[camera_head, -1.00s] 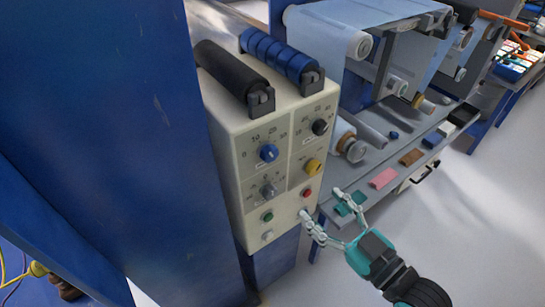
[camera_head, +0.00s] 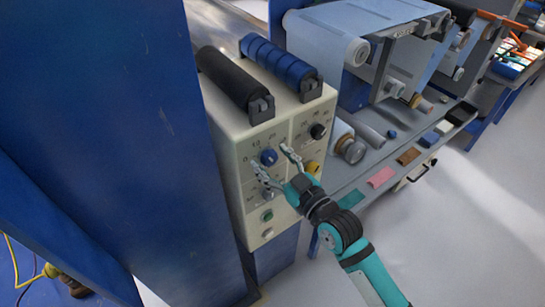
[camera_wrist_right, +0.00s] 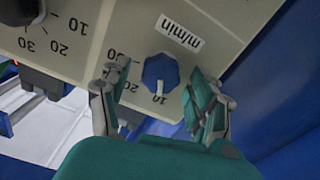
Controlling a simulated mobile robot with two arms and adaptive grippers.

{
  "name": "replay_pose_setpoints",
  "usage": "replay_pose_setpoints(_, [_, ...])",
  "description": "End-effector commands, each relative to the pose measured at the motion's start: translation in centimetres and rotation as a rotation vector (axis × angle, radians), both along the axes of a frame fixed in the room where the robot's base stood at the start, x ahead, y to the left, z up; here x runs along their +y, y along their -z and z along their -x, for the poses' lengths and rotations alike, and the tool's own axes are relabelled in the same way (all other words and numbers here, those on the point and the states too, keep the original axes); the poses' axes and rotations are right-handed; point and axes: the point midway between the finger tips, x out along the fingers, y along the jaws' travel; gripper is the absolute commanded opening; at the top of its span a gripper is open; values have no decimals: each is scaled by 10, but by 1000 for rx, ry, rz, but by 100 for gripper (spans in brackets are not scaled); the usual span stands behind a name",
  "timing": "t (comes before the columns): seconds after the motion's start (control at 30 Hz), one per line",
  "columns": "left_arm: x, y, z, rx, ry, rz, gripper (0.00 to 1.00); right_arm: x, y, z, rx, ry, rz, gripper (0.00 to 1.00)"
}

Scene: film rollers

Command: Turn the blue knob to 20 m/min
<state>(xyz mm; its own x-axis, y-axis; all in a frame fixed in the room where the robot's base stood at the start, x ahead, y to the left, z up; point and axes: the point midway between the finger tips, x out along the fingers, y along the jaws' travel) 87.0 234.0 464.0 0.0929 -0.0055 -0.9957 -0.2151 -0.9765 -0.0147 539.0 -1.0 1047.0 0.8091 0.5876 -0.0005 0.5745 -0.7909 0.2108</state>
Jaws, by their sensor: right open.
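The blue knob (camera_head: 269,157) is on the front of a cream control box (camera_head: 235,170). In the right wrist view, which is upside down, the blue knob (camera_wrist_right: 160,72) sits above its "m/min" label (camera_wrist_right: 180,32), and its white mark points at about 10. My right gripper (camera_head: 271,163) is open in front of the panel. In the wrist view its two fingers (camera_wrist_right: 158,82) stand on either side of the knob, with gaps. My left gripper is not in view.
A black knob (camera_head: 318,131) and a yellow knob (camera_head: 312,168) are close to the right. A grey knob (camera_head: 267,193) is below, partly covered by my gripper. Two rollers (camera_head: 281,63) top the box. A blue column (camera_head: 150,130) stands left; the floor at right is open.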

Motion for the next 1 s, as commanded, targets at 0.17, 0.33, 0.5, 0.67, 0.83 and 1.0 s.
replay_pose_setpoints(0.17, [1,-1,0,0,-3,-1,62,3,0,-4,0,0,0,62])
replay_pose_setpoints(0.33, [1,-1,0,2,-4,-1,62,3,0,-4,0,0,0,62])
replay_pose_setpoints(0.5, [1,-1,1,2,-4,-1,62,3,0,-4,0,0,0,42])
replay_pose_setpoints(0.67, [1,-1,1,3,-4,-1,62,3,0,-4,0,0,0,21])
replay_pose_setpoints(0.83, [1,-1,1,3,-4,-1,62,3,0,-4,1,0,-1,7])
replay_pose_setpoints(1.0, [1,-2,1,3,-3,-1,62,2,0,-4,13,0,-16,7])
